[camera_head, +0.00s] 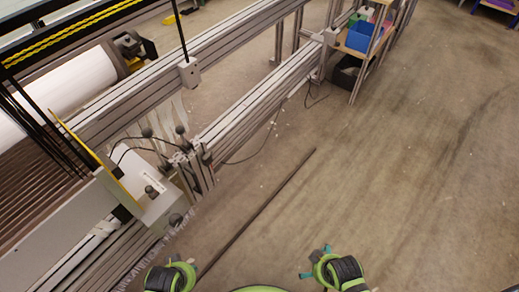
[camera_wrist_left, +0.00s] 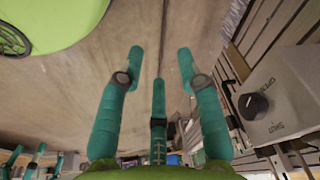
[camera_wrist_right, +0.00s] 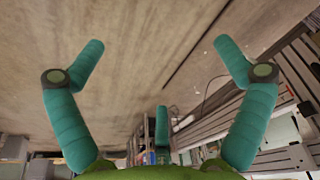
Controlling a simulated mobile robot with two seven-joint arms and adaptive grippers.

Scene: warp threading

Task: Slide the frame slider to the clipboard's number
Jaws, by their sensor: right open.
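No clipboard or number can be made out. A small grey block (camera_head: 189,73) with a black rod sits on the long grey rail (camera_head: 240,35); I cannot tell whether it is the frame slider. A grey box (camera_head: 155,196) with knobs stands at the lower left of the frame; it also shows in the left wrist view (camera_wrist_left: 284,95) with a black dial and OPEN and SHUT lettering. My left gripper (camera_wrist_left: 161,58) is open and empty, beside the box. My right gripper (camera_wrist_right: 158,45) is open and empty over bare floor; its teal fingertips show in the head view (camera_head: 316,262).
A white roll (camera_head: 65,85) and dark parallel bars fill the left. A second grey rail (camera_head: 260,105) runs toward a shelf with a blue bin (camera_head: 360,38). A thin dark strip (camera_head: 260,210) lies on the floor. The floor (camera_head: 430,150) to the right is clear.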

